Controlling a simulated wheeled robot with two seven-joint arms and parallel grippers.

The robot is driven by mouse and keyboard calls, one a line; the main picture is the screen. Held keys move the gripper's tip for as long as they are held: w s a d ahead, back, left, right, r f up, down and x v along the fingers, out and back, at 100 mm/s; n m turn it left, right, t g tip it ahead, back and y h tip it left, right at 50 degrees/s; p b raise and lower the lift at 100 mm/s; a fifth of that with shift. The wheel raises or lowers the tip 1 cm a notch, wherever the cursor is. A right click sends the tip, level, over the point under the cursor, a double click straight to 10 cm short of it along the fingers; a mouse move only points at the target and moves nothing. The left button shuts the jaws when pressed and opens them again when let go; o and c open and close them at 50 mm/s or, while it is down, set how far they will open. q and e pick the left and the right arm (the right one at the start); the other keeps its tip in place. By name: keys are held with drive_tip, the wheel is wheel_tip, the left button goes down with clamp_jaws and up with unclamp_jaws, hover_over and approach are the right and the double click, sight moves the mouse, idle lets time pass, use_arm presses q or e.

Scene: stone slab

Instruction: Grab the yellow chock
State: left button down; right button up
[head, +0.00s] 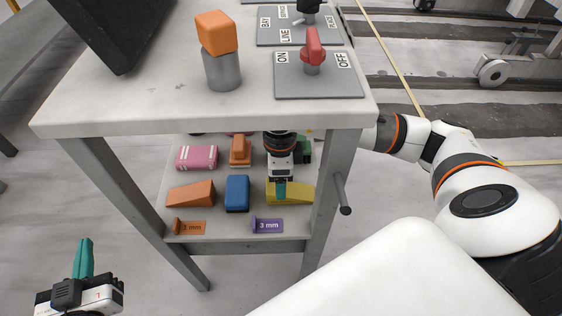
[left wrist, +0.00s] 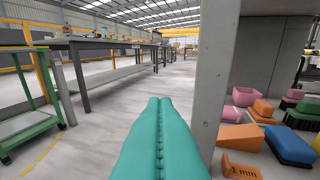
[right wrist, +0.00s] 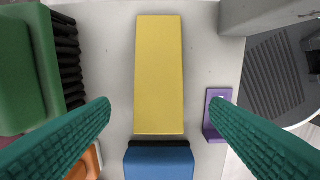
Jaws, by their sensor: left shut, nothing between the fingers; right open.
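The yellow chock (head: 300,194) lies on the lower shelf of the bench, to the right of a blue block (head: 237,193). My right gripper (head: 280,190) reaches under the bench top and partly covers the chock in the head view. In the right wrist view the chock (right wrist: 159,70) lies lengthwise, and the open teal fingers spread on either side of its width without touching it. My left gripper (head: 83,258) is shut and empty, away to the left of the bench. Its closed fingers fill the middle of the left wrist view (left wrist: 160,135).
The shelf (head: 218,222) also holds an orange wedge (head: 190,194), a pink block (head: 197,157), an orange-brown brush (head: 240,152) and a green one (head: 303,152). Orange and purple tags (head: 267,225) sit at the front edge. Bench legs and the top (head: 150,95) enclose the space.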

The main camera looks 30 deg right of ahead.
sight(291, 190)
drive_tip(key=shift+a+f, duration=0.15)
drive_tip(key=shift+f, duration=0.4)
drive_tip(key=f, duration=0.1)
drive_tip(key=f+b, duration=0.1)
drive_tip(key=f, duration=0.1)
drive_tip(key=shift+w+a+f+b, duration=0.25)
drive_tip(key=shift+w+f+b, duration=0.05)
drive_tip(key=shift+f+b, duration=0.1)
drive_tip(key=shift+f, duration=0.25)
use_arm(q)
wheel_tip(291, 190, up, 7)
drive_tip(key=t+h, duration=0.2)
drive_tip(key=t, duration=0.3)
drive_tip(key=shift+s+d, duration=0.25)
drive_tip(key=shift+d, duration=0.2)
use_arm(e)
drive_tip(key=shift+c, duration=0.5)
drive_tip(key=c, duration=1)
drive_tip(key=shift+r, duration=0.1)
